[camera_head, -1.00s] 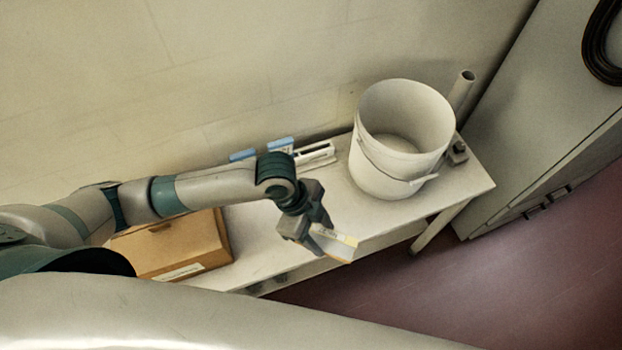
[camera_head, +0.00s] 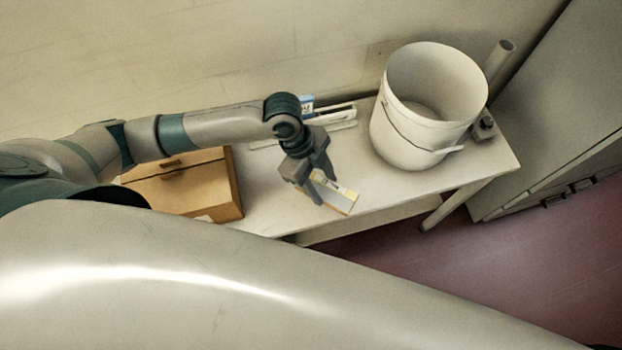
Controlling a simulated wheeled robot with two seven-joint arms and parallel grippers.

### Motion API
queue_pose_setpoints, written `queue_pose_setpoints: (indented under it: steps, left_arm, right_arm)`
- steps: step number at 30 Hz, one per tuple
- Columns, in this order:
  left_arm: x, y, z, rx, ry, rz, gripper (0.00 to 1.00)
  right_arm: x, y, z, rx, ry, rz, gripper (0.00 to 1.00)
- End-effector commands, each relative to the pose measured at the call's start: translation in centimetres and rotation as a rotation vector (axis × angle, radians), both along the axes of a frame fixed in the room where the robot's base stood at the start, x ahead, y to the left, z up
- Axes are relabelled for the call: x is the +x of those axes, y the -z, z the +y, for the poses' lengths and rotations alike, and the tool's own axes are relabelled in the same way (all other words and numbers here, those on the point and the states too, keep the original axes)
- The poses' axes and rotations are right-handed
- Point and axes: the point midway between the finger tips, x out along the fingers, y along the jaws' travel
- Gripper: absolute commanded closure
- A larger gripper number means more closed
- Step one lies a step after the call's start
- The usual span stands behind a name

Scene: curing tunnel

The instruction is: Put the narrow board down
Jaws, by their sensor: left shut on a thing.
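The narrow board (camera_head: 338,196) is a small pale piece with a yellowish edge. My left gripper (camera_head: 316,185) is shut on it, and the board sticks out to the lower right of the fingers, tilted. Gripper and board show over the front part of the pale table (camera_head: 378,190), between the cardboard box and the bucket. I cannot tell whether the board touches the table top. The fingers hide part of the board. My right gripper is not in view.
A white bucket (camera_head: 412,140) stands on the right of the table, with a small dark-knobbed block (camera_head: 484,126) beside it. A cardboard box (camera_head: 190,185) is at left. A white rack with a blue item (camera_head: 307,104) lies along the back. A grey cabinet (camera_head: 560,130) stands right.

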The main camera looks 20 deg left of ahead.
Motion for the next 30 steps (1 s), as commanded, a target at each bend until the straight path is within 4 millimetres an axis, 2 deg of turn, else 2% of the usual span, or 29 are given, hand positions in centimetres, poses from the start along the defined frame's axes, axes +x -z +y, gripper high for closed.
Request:
queue_pose_setpoints:
  steps: [1, 3, 12, 26, 30]
  left_arm:
    - [0.6, 1.2, 0.6, 0.002, -0.003, -0.002, 0.76]
    - [1.2, 1.7, 1.3, 0.001, -0.003, -0.001, 0.76]
    - [3.6, 3.5, 3.8, 0.001, -0.002, -0.002, 0.76]
    - [4.1, 3.5, 4.3, -0.001, 0.000, -0.001, 0.76]
    - [4.1, 4.0, 4.3, -0.001, 0.000, -0.001, 0.76]
  right_arm:
    - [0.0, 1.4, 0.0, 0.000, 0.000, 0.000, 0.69]
    - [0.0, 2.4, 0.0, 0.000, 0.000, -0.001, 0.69]
    - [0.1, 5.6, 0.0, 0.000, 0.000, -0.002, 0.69]
    - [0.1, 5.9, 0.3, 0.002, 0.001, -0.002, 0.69]
    - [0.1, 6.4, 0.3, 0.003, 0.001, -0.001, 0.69]
